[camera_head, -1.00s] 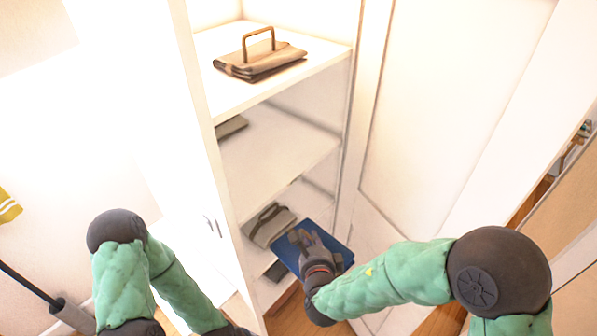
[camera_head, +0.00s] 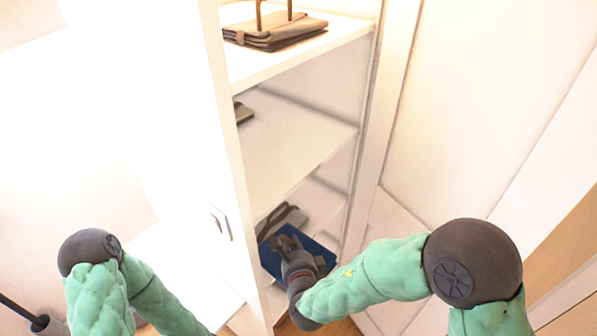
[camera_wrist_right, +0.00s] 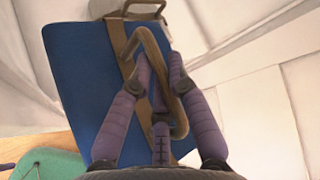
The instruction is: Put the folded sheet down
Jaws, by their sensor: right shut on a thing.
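The folded sheet (camera_head: 319,247) is blue, with a brown strap and a loop handle that show in the right wrist view (camera_wrist_right: 75,75). My right gripper (camera_head: 287,243) is shut on the handle; in the right wrist view its fingers (camera_wrist_right: 158,75) close around the loop. The sheet is low in the open cabinet, at the lower shelf opening, beside a grey folded item. I cannot tell whether it touches a shelf. My left arm comes in at the lower left; its gripper is out of view.
A beige folded item with a handle (camera_head: 275,33) lies on the top shelf (camera_head: 335,37). The middle shelf (camera_head: 290,135) is mostly bare, with a grey item (camera_head: 243,112) at its left. A grey folded item (camera_head: 290,215) lies lower down. The cabinet's side panels flank the opening.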

